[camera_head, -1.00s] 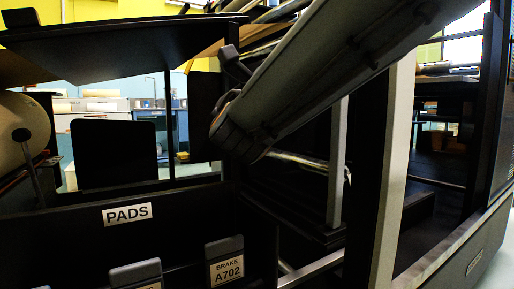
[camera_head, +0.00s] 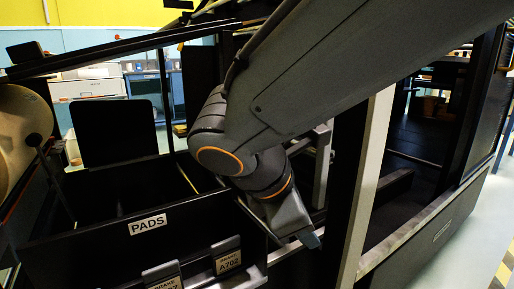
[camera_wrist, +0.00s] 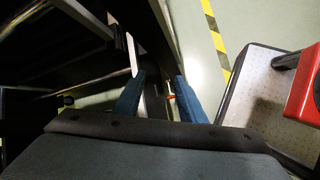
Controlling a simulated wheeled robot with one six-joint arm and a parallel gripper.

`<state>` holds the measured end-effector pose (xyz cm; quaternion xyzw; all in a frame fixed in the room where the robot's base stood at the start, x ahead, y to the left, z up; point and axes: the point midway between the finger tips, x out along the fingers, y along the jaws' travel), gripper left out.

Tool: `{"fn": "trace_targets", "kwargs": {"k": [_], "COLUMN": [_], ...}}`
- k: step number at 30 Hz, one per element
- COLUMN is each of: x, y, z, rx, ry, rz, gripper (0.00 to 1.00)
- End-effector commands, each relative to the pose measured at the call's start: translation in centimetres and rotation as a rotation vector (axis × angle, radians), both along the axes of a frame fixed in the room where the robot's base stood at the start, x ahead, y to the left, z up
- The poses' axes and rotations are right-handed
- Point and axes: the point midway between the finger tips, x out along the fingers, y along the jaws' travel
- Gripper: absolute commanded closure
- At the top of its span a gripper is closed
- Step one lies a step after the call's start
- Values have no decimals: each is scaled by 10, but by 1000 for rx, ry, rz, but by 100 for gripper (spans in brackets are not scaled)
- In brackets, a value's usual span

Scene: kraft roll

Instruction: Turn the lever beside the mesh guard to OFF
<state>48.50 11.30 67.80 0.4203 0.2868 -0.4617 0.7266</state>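I cannot make out the OFF lever or the mesh guard for certain in either view. A dark rod with a round knob (camera_head: 35,140) stands at the far left of the head view, beside a pale roll. My gripper (camera_wrist: 158,95) shows two blue fingers in the wrist view, set apart. A small orange-red piece (camera_wrist: 171,97) shows between the fingers; I cannot tell what it is or how far off. In the head view my gripper (camera_head: 313,238) points down right of the PADS panel, its fingers partly hidden by its body.
A black panel labelled PADS (camera_head: 147,225) has brake tags, one reading A702 (camera_head: 228,262), along its lower edge. A pale upright post (camera_head: 368,185) stands right of my gripper. In the wrist view, a metal-topped platform (camera_wrist: 262,95) and yellow-black floor tape (camera_wrist: 214,40) lie to the right.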

Motion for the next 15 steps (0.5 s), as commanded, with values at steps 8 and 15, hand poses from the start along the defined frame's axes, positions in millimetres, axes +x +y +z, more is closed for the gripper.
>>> {"fn": "trace_targets", "kwargs": {"k": [8, 15], "x": [-79, -105], "y": [51, 79], "z": [-65, -82], "rx": [476, 690], "ry": [131, 188], "rz": [-504, -872], "gripper": [63, 63]}}
